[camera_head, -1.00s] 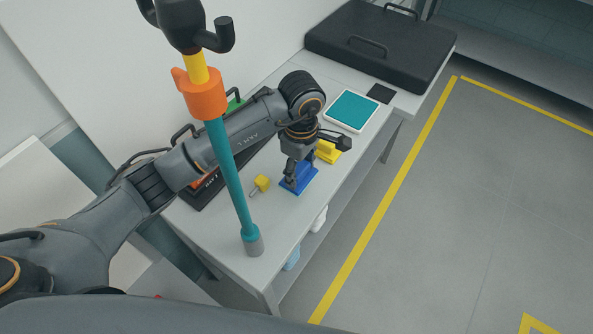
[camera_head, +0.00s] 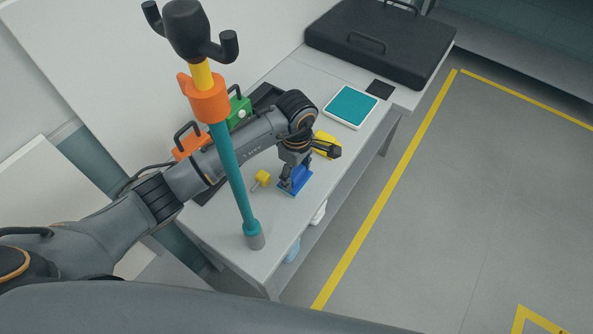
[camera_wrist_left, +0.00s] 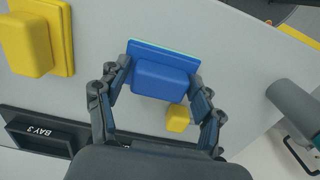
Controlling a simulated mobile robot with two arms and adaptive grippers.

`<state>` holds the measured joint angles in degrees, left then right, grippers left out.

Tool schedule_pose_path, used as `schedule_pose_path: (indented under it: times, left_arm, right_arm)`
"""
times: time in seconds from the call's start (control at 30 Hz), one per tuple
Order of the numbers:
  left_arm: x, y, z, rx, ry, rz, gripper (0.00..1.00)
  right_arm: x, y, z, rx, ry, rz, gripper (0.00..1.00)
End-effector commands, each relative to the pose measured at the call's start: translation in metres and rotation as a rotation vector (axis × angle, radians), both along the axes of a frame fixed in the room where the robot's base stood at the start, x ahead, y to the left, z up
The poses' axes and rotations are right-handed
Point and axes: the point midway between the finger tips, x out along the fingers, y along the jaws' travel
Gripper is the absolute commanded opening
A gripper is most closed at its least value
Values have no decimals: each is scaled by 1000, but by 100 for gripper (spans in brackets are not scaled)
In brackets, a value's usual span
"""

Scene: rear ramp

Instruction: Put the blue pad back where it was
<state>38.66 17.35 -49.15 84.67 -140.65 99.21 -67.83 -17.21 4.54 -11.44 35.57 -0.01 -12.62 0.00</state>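The blue pad (camera_head: 296,184), a flat plate with a raised block on it, is at the front part of the grey table (camera_head: 228,230). My left gripper (camera_head: 293,180) points down over it. In the left wrist view the blue pad (camera_wrist_left: 163,77) lies between the two fingers (camera_wrist_left: 161,72), which sit against opposite sides of its block. It looks flat on or very close to the tabletop; a small gap cannot be ruled out. My right gripper is not in view.
A yellow pad (camera_head: 325,143) and small yellow piece (camera_head: 263,178) are nearby. A teal pole (camera_head: 233,175) stands left of the gripper. Orange (camera_head: 188,147) and green (camera_head: 239,113) handled blocks are behind the arm. A teal-topped tablet (camera_head: 350,106) and black case (camera_head: 378,45) lie farther back.

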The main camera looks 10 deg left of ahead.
Motion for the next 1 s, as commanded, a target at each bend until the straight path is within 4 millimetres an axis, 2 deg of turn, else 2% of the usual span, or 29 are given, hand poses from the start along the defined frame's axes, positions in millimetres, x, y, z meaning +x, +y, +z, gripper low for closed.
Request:
schedule_pose_path:
  times: [0.3,0.47,0.57,0.9,1.0]
  left_arm:
    - [0,0,1,0,1,0,78]
    - [1,0,8,-1,-2,0,78]
    - [2,1,23,1,-6,-1,78]
    - [1,0,95,0,-5,0,78]
    - [1,0,109,0,-3,-1,78]
  right_arm:
    - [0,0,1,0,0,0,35]
    - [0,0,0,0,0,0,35]
    - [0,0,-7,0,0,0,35]
    - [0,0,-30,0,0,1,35]
    - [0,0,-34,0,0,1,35]
